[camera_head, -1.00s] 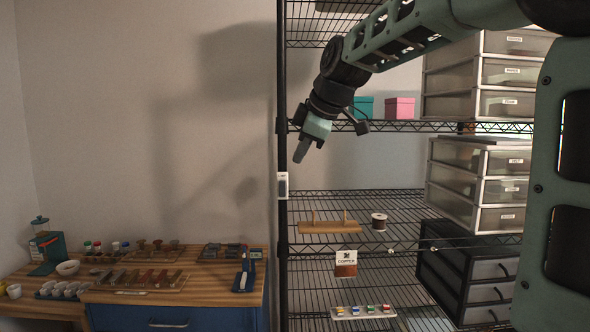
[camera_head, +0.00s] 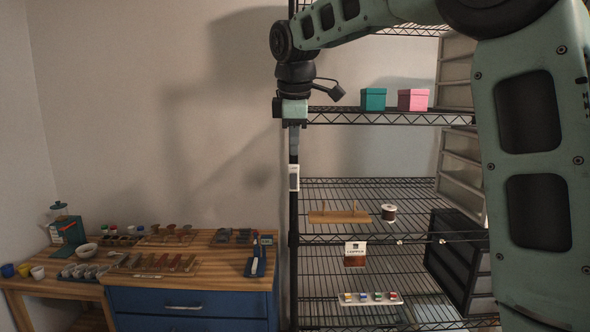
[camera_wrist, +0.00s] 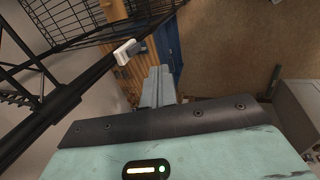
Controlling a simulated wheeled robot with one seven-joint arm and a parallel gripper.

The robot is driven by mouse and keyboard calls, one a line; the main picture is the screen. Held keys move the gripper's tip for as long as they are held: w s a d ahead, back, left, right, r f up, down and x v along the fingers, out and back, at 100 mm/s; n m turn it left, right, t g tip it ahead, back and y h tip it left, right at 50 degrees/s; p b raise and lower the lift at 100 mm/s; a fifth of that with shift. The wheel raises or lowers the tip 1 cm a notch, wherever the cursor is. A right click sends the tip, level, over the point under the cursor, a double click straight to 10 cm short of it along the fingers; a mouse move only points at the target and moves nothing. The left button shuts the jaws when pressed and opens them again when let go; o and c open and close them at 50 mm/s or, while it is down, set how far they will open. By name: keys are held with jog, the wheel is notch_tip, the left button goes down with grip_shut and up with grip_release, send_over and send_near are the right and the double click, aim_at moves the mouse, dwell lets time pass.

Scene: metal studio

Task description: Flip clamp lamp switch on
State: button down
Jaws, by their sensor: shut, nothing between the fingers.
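A small white box with a grey face (camera_head: 294,177) is fixed on the black front post of the wire shelf; it may be the lamp switch, but I cannot tell its setting. No lamp is clearly visible. In the wrist view the white box (camera_wrist: 124,53) lies left of my fingers, with a dark grey part beside it. My gripper (camera_head: 294,150) points straight down in front of the post, its tip just above the box in the picture. In the wrist view my gripper (camera_wrist: 158,75) is shut and empty, and its fingers appear apart from the box.
Teal (camera_head: 373,99) and pink (camera_head: 413,100) boxes stand on the upper wire shelf. A wooden rack (camera_head: 338,216) and a spool (camera_head: 388,212) sit on the shelf below. A blue-drawer workbench (camera_head: 190,301) with small items stands at left. The wall above it is bare.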

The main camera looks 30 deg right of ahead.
aim_at(294, 178)
dwell(0.3)
jog(key=p+x, duration=0.1)
jog(key=x, duration=0.2)
jog(key=w+d+p+x, duration=0.1)
jog(key=p+x, duration=0.1)
jog(key=x, duration=0.2)
jog(key=w+p+x, duration=0.1)
jog(key=x, duration=0.3)
jog(key=shift+d+r+p, duration=0.2)
jog(key=shift+r+p, duration=0.15)
jog(key=shift+r, duration=0.05)
jog(key=shift+w+d+f, duration=0.2)
jog(key=shift+w+d, duration=0.1)
jog(key=shift+w, duration=0.2)
jog(key=shift+f, duration=0.1)
